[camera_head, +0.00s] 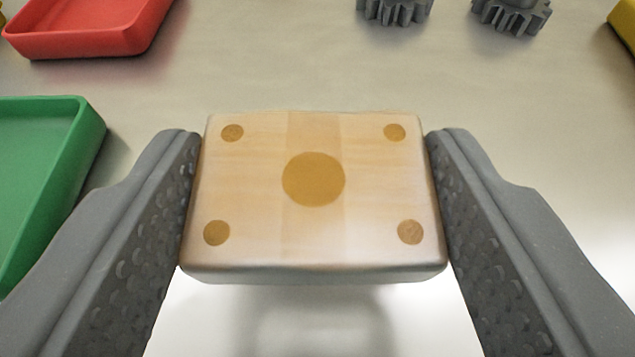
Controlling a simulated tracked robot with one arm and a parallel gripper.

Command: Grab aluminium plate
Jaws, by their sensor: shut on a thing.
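The aluminium plate (314,245) is a rounded rectangular block with a large round spot in its middle and a smaller one near each corner. Its top looks tan and shiny. My gripper (314,190) is shut on it, with one grey textured finger pressed against its left side and the other against its right side. The plate looks level. A blurred pale patch shows below its near edge; I cannot tell how high the plate is above the surface.
A green tray (85,125) stands at the left, close to my left finger. A red tray (85,42) is at the back left. Two grey gears (395,10) (512,14) lie at the back right. A yellow thing (624,22) is cut off at the right edge. The surface behind the plate is clear.

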